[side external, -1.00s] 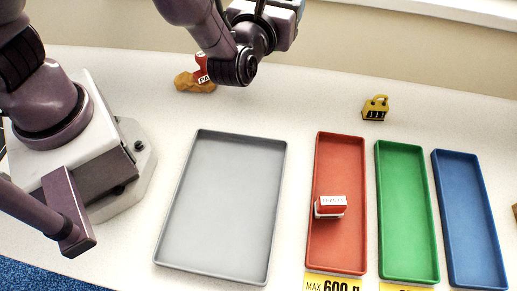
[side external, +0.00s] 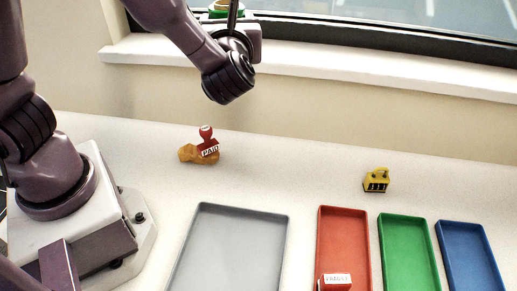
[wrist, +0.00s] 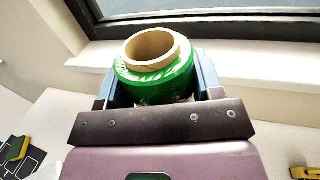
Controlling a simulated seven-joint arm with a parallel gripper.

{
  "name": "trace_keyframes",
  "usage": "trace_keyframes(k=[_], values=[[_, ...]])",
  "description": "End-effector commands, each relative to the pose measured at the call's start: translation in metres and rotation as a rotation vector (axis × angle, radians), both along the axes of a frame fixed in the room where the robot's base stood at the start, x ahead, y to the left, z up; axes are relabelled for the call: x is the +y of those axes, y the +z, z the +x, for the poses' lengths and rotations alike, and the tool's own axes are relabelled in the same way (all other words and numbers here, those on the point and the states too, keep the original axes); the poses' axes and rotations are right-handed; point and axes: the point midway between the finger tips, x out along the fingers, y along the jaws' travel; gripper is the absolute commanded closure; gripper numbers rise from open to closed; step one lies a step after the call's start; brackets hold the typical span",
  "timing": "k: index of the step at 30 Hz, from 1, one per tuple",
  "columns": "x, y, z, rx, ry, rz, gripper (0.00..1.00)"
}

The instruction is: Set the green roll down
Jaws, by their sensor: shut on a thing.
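The green roll (wrist: 155,77) has a brown cardboard core and sits upright between the blue-grey fingers of my gripper (wrist: 160,90) in the wrist view. My gripper is shut on it. In the side external view the green roll (side external: 226,8) shows only in part at the top edge. It is held high above the table, in front of the window sill. The fingertips are mostly hidden there by my wrist.
A grey tray (side external: 230,245), red tray (side external: 342,240), green tray (side external: 405,250) and blue tray (side external: 467,255) lie in front. A red-and-white block (side external: 335,282) is in the red tray. A red stamp (side external: 208,144), orange lump (side external: 187,154) and yellow padlock (side external: 376,181) stand behind; table between is clear.

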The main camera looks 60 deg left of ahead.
Motion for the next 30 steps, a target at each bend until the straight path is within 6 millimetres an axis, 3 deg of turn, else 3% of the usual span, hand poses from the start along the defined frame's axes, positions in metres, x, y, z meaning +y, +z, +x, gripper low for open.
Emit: trace_keyframes(k=[6,13,21,25,30], values=[[0.044,-0.031,-0.066,0.004,0.498,0.008,0.70],[0.047,-0.054,-0.145,0.002,1.085,0.007,0.70],[0.005,-0.058,-0.213,0.000,1.755,0.005,0.70],[-0.026,-0.050,-0.230,0.000,2.068,0.003,0.70],[-0.067,-0.031,-0.236,-0.001,2.446,-0.001,0.70]])
